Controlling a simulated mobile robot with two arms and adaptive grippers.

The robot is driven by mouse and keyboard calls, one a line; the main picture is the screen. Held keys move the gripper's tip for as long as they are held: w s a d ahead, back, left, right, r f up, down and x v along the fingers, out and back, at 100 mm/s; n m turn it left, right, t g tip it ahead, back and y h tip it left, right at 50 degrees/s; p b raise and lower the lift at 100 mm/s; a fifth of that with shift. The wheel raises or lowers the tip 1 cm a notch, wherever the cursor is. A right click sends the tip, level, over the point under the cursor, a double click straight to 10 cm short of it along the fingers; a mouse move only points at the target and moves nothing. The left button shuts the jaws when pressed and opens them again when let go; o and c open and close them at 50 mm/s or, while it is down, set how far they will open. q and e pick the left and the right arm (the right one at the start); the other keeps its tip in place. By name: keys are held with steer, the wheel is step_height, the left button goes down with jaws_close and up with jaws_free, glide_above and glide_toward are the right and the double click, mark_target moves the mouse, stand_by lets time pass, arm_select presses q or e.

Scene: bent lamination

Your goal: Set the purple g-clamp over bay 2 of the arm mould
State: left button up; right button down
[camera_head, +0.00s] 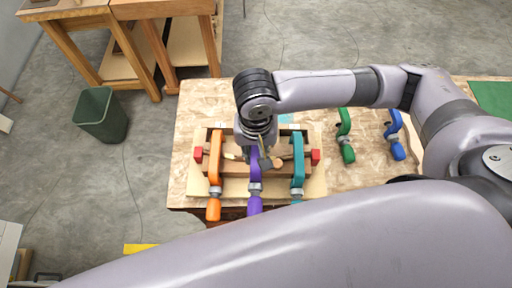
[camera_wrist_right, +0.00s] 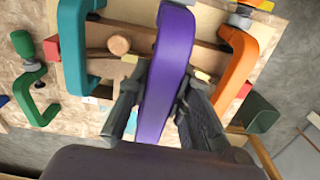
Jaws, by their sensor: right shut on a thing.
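My right gripper (camera_head: 258,157) is shut on the purple g-clamp (camera_head: 255,190), with a finger on each side of its frame; the right wrist view shows this grip (camera_wrist_right: 161,85) on the clamp (camera_wrist_right: 175,35) closely. The clamp is over the middle of the arm mould (camera_head: 234,187), between the orange clamp (camera_head: 215,170) and the teal clamp (camera_head: 298,165). Its purple handle points to the front edge. I cannot tell whether it touches the mould. My wrist hides part of the mould's middle. My left gripper is not in view.
A green clamp (camera_head: 344,130) and a blue clamp (camera_head: 394,130) lie on the table (camera_head: 190,115) to the right of the mould. Red blocks (camera_head: 315,157) are at the mould's ends. A green bin (camera_head: 100,115) stands on the floor at the left.

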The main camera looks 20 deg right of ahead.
steer(key=shift+f+b, duration=0.4)
steer(key=shift+f, duration=1.3)
steer(key=shift+f, duration=0.2)
